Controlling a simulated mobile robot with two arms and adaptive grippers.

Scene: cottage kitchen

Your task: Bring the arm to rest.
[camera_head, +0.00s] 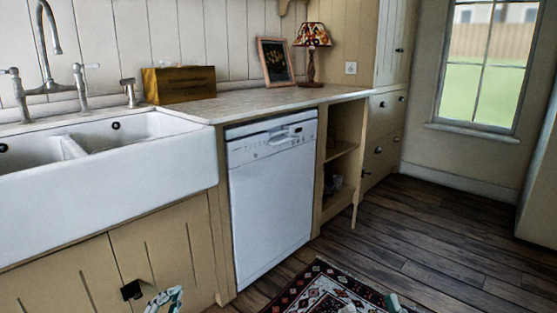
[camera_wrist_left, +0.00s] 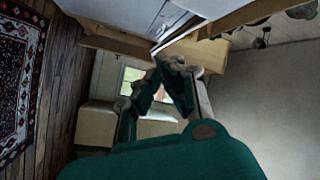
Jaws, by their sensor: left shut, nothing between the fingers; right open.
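My left gripper (camera_head: 166,300) shows at the bottom edge of the head view, in front of the cream cupboard door below the sink. Only its teal and pale tip is in the picture. In the left wrist view its fingers (camera_wrist_left: 174,68) come together at the tips, shut with nothing between them. My right gripper (camera_head: 393,302) shows as a small teal and pale piece at the bottom edge of the head view, over the rug. It is open and most of it is cut off. Neither gripper touches anything that I can see.
A white sink (camera_head: 110,185) and a white dishwasher (camera_head: 272,195) stand along the counter (camera_head: 250,105). An open cabinet (camera_head: 338,160) is right of the dishwasher, its door standing out. A patterned rug (camera_head: 325,290) lies on the wooden floor (camera_head: 440,240), which is clear at the right.

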